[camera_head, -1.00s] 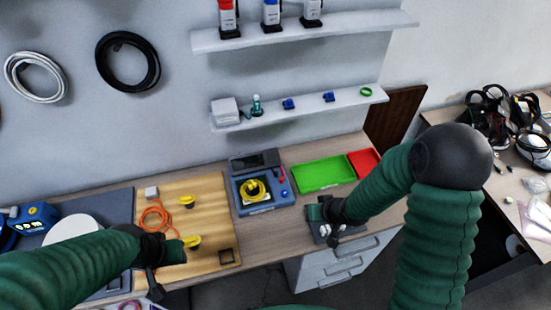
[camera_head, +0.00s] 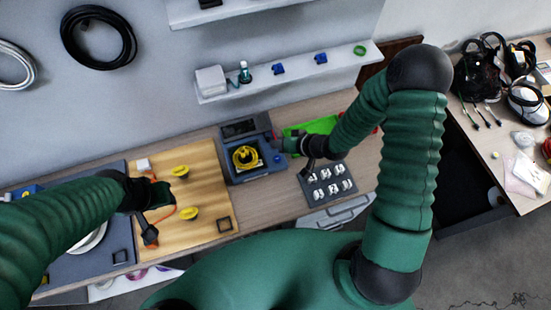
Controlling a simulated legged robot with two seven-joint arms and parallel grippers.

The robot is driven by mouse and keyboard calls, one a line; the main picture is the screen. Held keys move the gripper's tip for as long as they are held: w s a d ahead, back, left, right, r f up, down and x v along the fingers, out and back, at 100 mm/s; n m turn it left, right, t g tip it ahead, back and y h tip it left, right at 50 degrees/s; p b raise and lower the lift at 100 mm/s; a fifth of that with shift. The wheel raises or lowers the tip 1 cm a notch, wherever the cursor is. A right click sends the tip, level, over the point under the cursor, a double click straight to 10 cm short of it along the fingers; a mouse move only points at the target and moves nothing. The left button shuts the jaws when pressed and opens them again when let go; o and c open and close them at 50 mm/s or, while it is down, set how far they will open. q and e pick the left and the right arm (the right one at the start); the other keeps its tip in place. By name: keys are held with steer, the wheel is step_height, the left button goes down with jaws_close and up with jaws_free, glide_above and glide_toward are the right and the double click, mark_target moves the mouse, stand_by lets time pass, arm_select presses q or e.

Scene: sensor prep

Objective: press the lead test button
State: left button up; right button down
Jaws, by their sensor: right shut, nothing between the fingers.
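The blue-grey tester (camera_head: 238,177) stands at the back of the bench in the head view. It has a dark screen at the back and a yellow coiled lead (camera_head: 246,158) in its well. A small blue button (camera_head: 277,158) shows on its right side. My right gripper (camera_head: 284,146) is shut and empty at the tester's right edge, very close to the button; I cannot tell whether they touch. My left gripper (camera_head: 158,196) is above the wooden board (camera_head: 203,177), near an orange cable (camera_head: 163,215). Whether its jaws are open is unclear.
Two yellow pieces (camera_head: 189,213) lie on the board. A green tray (camera_head: 318,124) is partly hidden behind my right arm. A dark tray (camera_head: 309,192) with several white parts lies below that arm. A shelf (camera_head: 230,90) runs above the bench.

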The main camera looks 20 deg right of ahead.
steer(key=b, duration=0.5)
glide_above(279, 160)
steer(key=f, duration=0.5)
steer(key=shift+d+f, duration=0.35)
steer(key=shift+d, duration=0.05)
steer(key=shift+s+f, duration=0.1)
steer(key=shift+f, duration=0.3)
steer(key=shift+a+f+b, duration=0.2)
steer(key=shift+f+b, duration=0.15)
steer(key=shift+b, duration=0.15)
steer(key=shift+a+f, duration=0.15)
steer(key=shift+w+a, duration=0.15)
steer(key=shift+w, duration=0.05)
steer(key=shift+s, duration=0.1)
steer(key=shift+d, duration=0.35)
steer(key=shift+a, duration=0.2)
